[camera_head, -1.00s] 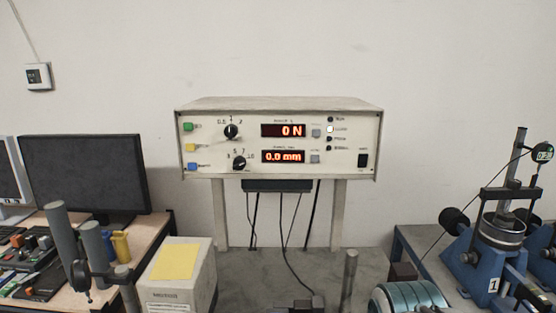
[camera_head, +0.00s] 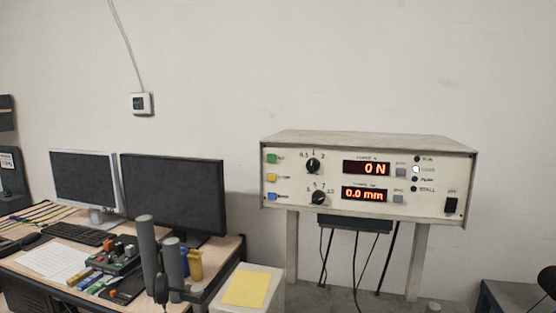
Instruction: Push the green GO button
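The label beside the green button is too small to read. The box stands on two legs against the wall. Its red displays (camera_head: 366,168) read 0 N and 0.0 mm. My gripper is not in view.
A desk (camera_head: 215,255) at left holds two monitors (camera_head: 172,193), a keyboard, paper and a small control panel (camera_head: 113,262). Grey cylinders (camera_head: 147,250) stand at its edge. A pale box with a yellow note (camera_head: 246,288) stands in front. The wall above is bare except for a switch.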

